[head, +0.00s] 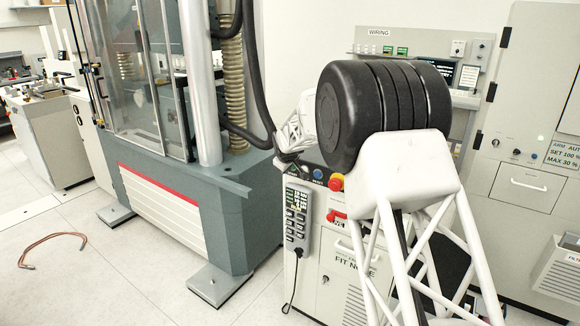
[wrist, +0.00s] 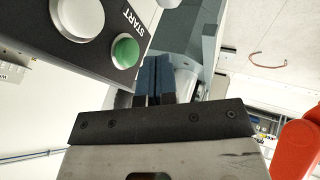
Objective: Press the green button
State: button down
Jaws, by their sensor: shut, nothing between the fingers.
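The green button (wrist: 125,52) shows in the wrist view, round in a pale ring on a dark panel marked START. My gripper (wrist: 153,72) is shut and empty, its dark fingertips just right of and below the button in that view. The fingertips look apart from the button; the depth gap is hard to judge. In the head view my gripper (head: 286,163) is at the left end of the control cabinet top (head: 325,190). I cannot make out the green button there; my gripper and arm cover part of the panel.
A larger pale round knob (wrist: 78,18) sits beside the green button. A red emergency knob (head: 336,182) and a blue button (head: 317,174) are on the cabinet. A handset (head: 298,215) hangs on its front. The testing machine (head: 190,200) stands close left. A hose (head: 52,240) lies on the floor.

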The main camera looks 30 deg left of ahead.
jog(key=v, duration=1)
dwell(0.6)
dwell(0.3)
jog(key=s+d+r+m+h, duration=0.15)
jog(key=d+r, duration=0.35)
jog(key=d, duration=0.8)
jog(key=d+r+m, duration=0.3)
jog(key=d+r, duration=0.1)
jog(key=d, duration=0.9)
jog(key=s+d+r+m+h, duration=0.15)
jog(key=s+d, duration=0.25)
jog(key=d, duration=0.7)
jog(key=s+d+r+m, duration=0.2)
jog(key=s+d+r, duration=0.15)
jog(key=d, duration=0.65)
jog(key=s+d+f+m+g+h, duration=0.1)
jog(key=s+d+m, duration=0.3)
jog(key=s+d, duration=1.35)
jog(key=s+d+f+m+g, duration=0.1)
jog(key=s+d+f+m, duration=0.1)
jog(key=s+d, duration=0.4)
jog(key=s+d+f+m, duration=0.3)
jog(key=s+d+f, duration=0.2)
jog(key=s, duration=0.9)
jog(key=shift+d+f+g+h, duration=0.3)
jog(key=shift+d+g, duration=0.1)
jog(key=shift+d, duration=0.15)
